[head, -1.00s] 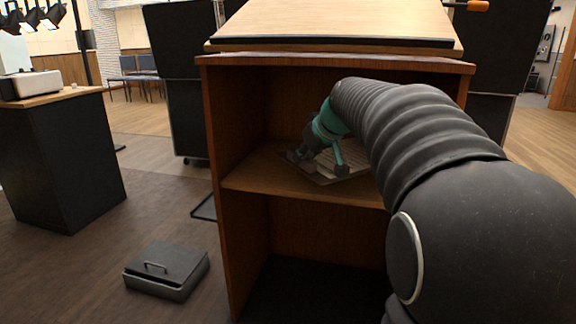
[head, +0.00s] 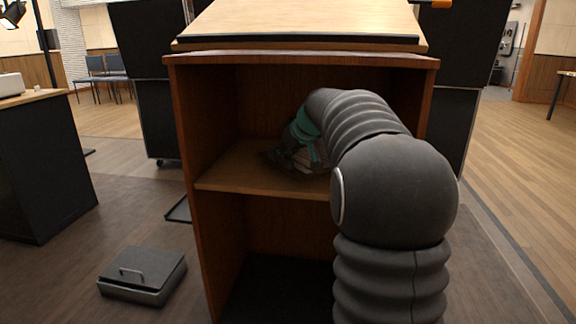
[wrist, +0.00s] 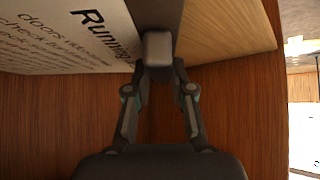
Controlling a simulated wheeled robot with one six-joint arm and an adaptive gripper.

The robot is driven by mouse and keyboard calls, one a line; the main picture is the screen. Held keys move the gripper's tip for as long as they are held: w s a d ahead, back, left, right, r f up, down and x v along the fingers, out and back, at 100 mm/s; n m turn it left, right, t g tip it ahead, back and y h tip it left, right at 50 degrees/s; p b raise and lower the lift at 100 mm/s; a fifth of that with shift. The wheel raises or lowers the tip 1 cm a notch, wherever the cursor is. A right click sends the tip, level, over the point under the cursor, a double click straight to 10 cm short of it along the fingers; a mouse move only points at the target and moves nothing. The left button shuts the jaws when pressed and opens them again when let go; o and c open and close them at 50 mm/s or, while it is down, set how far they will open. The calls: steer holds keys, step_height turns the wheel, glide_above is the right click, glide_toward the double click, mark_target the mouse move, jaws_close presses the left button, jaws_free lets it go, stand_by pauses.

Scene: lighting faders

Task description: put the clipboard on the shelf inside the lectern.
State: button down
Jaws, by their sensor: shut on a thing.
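The clipboard (head: 312,158) is inside the lectern (head: 180,140), over its middle shelf (head: 250,178). It is partly hidden behind my arm and gripper. In the wrist view its printed white paper (wrist: 65,35) and dark edge show at the upper left. My gripper (head: 297,163) reaches into the upper compartment. In the wrist view my gripper (wrist: 160,66) is shut on the clipboard's edge at a grey block. The light wood of the shelf (wrist: 235,30) shows beside it. I cannot tell whether the clipboard rests on the shelf.
The lectern's side walls and top (head: 300,58) frame the opening closely around my arm. A lower compartment (head: 285,245) is open below the shelf. A grey lidded box (head: 143,272) lies on the floor at left. A dark cabinet (head: 45,165) stands further left.

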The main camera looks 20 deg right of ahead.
mark_target(285, 164)
step_height(285, 164, down, 3)
steer(key=shift+r, duration=0.15)
steer(key=shift+w+d+f, duration=0.15)
steer(key=shift+f, duration=0.1)
steer(key=shift+f+b, duration=0.15)
steer(key=shift+b, duration=0.25)
steer(key=c, duration=1)
jaws_free()
steer(key=shift+r, duration=0.35)
steer(key=p+v, duration=0.1)
steer(key=v, duration=1)
steer(key=shift+s+r, duration=0.15)
steer(key=shift+s, duration=0.2)
